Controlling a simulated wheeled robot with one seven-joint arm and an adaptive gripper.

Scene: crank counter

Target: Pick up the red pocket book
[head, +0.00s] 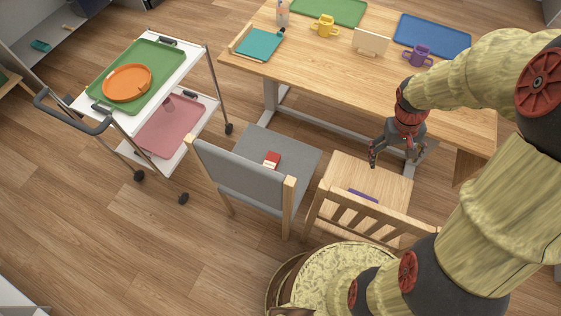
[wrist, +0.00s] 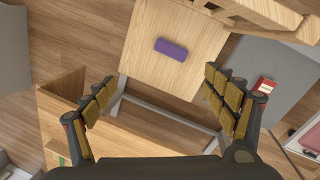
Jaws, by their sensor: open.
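The red pocket book (head: 271,159) is small and red with a pale edge. It lies on the seat of the grey chair (head: 290,152). It also shows at the right of the wrist view (wrist: 264,86), just beyond a finger. My gripper (head: 394,160) is open and empty. It hangs near the table's front edge, above the far part of the wooden chair's seat and to the right of the book.
A purple object (head: 363,195) lies on the wooden chair (head: 370,178), whose slatted back is nearest me. The wooden table (head: 330,65) holds mugs, trays and a small stand. A trolley (head: 190,65) with trays stands at the left. Open floor lies between trolley and chairs.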

